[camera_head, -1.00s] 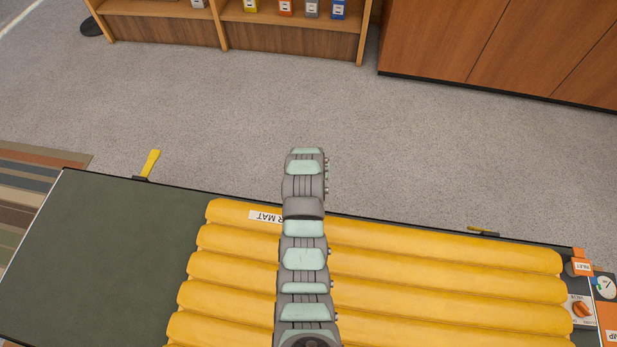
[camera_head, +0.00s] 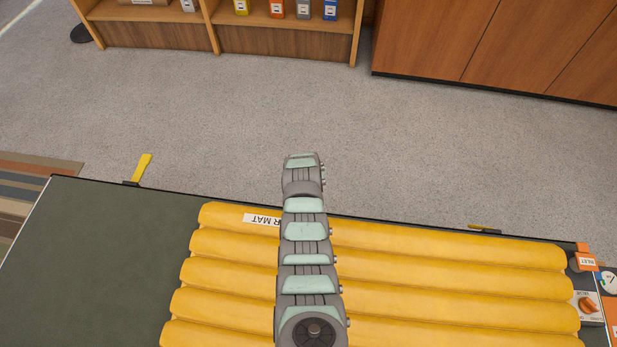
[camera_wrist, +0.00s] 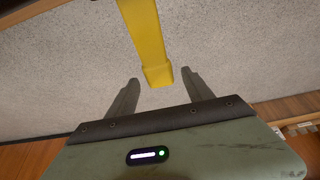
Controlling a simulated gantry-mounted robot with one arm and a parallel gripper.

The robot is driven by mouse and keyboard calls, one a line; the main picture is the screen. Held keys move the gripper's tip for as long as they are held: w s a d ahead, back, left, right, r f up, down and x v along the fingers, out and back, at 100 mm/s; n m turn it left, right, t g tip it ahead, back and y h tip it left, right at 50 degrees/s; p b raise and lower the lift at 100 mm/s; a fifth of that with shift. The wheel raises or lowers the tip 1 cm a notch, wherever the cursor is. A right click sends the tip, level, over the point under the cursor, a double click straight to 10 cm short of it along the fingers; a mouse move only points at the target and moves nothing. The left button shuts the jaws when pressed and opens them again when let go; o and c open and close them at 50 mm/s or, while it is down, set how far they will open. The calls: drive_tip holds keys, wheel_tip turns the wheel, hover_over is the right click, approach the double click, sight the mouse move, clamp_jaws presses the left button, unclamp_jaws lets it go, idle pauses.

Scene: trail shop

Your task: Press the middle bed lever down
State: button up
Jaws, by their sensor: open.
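A yellow lever (camera_wrist: 143,35) runs down from the top of the wrist view, its thick end lying between the two fingertips of my gripper (camera_wrist: 161,77). The gripper is open, with a gap on each side of the lever; I cannot tell whether anything touches. In the head view, one yellow lever (camera_head: 139,168) stands raised at the far-left edge of the bed. Another yellow lever (camera_head: 484,229) looks low and flat at the far-right edge. My arm covers the middle of that edge, so the middle lever and my gripper are hidden there.
A ribbed yellow mat (camera_head: 450,275) lies on the dark green bed (camera_head: 90,260). An orange valve knob (camera_head: 588,303) sits at its right end. Open grey carpet (camera_head: 230,115) separates the bed from the shelves (camera_head: 160,37) and the wooden cabinet (camera_head: 480,40).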

drive_tip(key=shift+c, duration=0.3)
clamp_jaws()
idle(0.4)
idle(0.3)
